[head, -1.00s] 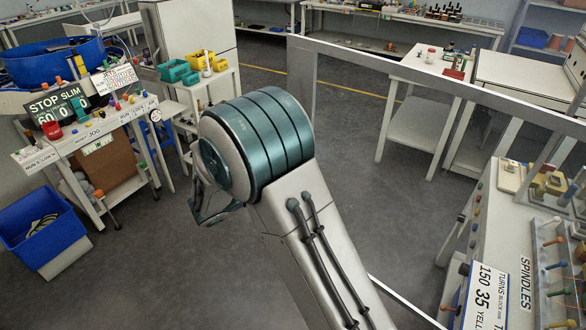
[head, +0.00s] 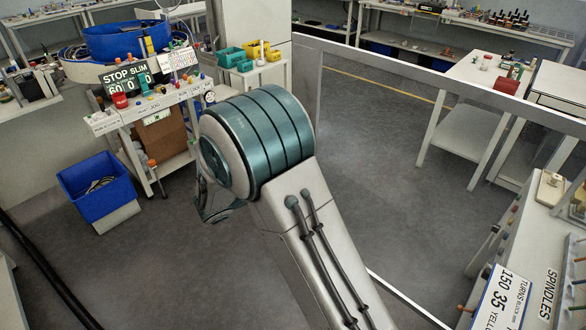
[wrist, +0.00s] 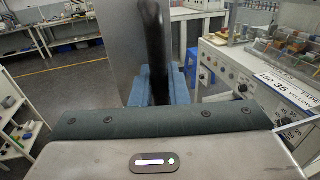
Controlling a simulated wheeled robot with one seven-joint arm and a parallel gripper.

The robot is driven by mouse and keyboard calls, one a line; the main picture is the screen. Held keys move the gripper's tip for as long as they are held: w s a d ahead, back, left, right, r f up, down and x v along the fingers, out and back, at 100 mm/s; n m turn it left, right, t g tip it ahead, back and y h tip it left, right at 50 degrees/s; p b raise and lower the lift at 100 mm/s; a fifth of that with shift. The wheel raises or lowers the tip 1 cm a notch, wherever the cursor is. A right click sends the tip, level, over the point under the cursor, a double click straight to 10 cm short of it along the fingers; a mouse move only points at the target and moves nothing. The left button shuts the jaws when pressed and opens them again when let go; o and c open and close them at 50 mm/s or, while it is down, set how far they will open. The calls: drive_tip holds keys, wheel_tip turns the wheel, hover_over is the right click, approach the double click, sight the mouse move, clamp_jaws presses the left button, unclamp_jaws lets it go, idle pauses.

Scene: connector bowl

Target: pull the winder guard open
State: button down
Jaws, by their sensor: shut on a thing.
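The winder guard (head: 402,66) is a large clear panel in a grey frame, standing to the right of my arm in the head view. Its panel also shows in the wrist view (wrist: 115,50), upright and close ahead. A dark upright handle bar (wrist: 155,45) stands at the panel's edge. My gripper (wrist: 158,82) has its blue fingers on both sides of this bar and is shut on it. In the head view my own arm hides the gripper and the handle. The winder bench (head: 535,265) with its SPINDLES label is at the right.
A white table (head: 490,85) stands beyond the guard. Grey floor (head: 380,170) is open between them.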

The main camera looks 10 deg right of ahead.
drive_tip(key=c, duration=1.5)
unclamp_jaws()
drive_tip(key=shift+f, duration=0.1)
drive_tip(key=b+v, duration=0.2)
drive_tip(key=v, duration=1.2)
drive_tip(key=shift+s+d+b, duration=0.1)
drive_tip(key=shift+b, duration=0.3)
